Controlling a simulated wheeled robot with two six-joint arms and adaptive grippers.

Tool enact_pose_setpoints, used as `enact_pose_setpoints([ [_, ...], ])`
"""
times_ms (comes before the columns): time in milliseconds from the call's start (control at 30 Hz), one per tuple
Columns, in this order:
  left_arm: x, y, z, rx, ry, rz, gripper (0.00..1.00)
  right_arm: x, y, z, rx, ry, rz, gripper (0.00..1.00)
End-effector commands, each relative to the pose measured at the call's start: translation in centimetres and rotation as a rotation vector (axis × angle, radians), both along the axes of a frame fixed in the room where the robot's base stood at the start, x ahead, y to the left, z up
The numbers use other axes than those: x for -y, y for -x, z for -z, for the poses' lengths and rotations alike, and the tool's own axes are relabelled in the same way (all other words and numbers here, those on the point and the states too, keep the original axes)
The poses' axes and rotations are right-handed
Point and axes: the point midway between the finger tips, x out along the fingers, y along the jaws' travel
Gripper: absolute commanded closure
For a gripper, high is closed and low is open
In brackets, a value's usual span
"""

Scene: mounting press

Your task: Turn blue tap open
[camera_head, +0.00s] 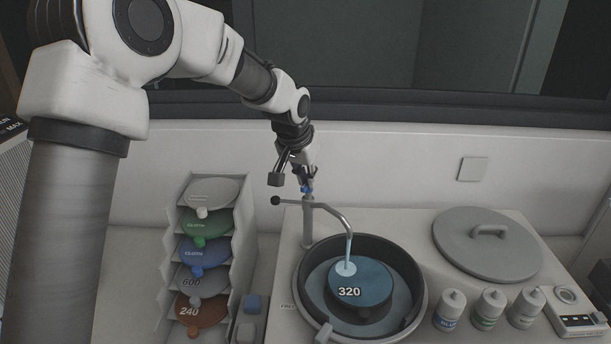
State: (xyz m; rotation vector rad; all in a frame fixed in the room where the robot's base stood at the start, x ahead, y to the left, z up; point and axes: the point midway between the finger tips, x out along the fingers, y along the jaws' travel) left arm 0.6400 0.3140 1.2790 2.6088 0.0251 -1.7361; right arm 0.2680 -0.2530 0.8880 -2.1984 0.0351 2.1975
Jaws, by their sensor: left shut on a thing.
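The blue tap (307,189) is a small blue handle on top of a grey upright pipe (308,225) behind the round basin. A curved spout (342,214) reaches from the pipe over the basin, and a pale stream (348,252) shows below its end. My left gripper (308,183) comes down from above and is shut on the blue tap; its fingers hide part of the handle. My right gripper is not in view.
The dark-rimmed basin (416,275) holds a blue disc marked 320 (372,287). A rack of coloured discs (249,215) stands left. A grey lid (487,255), several bottles (489,310) and a control box (580,322) are right.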

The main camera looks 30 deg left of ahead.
Motion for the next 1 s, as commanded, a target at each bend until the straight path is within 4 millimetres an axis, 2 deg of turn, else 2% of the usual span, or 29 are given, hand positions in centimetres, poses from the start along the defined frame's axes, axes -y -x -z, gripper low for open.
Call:
enact_pose_setpoints([
  [33,0.1,0.3,0.7,-0.015,-0.001,-0.038,1.00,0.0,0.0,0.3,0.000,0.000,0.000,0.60],
  [500,0.4,0.3,0.8,-0.016,0.000,-0.374,1.00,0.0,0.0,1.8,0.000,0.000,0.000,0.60],
  [1000,0.4,0.2,0.6,-0.015,0.001,-0.451,1.00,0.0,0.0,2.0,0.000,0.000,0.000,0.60],
])
